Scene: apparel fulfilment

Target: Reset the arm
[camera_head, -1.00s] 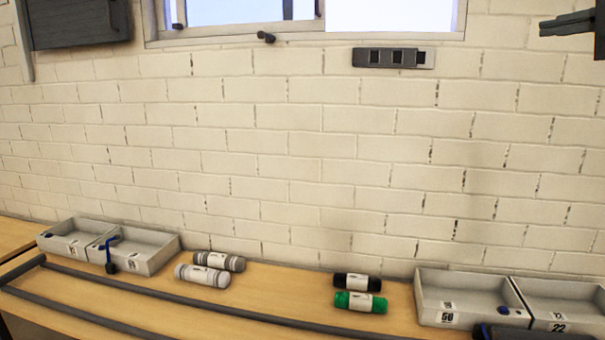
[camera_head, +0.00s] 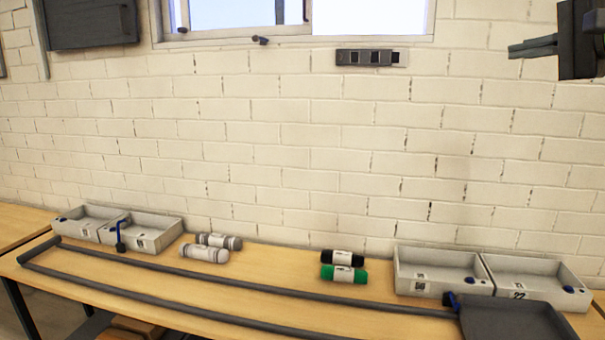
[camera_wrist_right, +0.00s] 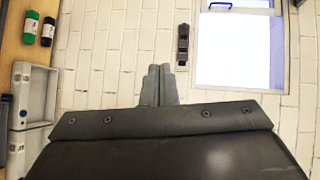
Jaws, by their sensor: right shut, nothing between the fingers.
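My right gripper (camera_head: 533,47) is at the upper right of the head view, raised in front of the brick wall, well above the table. Its fingers point left and are shut with nothing between them. In the right wrist view the closed fingers (camera_wrist_right: 159,86) show against the wall. My left gripper is in neither view.
A wooden table (camera_head: 270,270) holds grey bins at left (camera_head: 163,236) and right (camera_head: 440,272). Between them lie grey rolls (camera_head: 204,253), a black roll (camera_head: 343,257) and a green roll (camera_head: 344,274). A dark rail (camera_head: 200,276) runs along the front.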

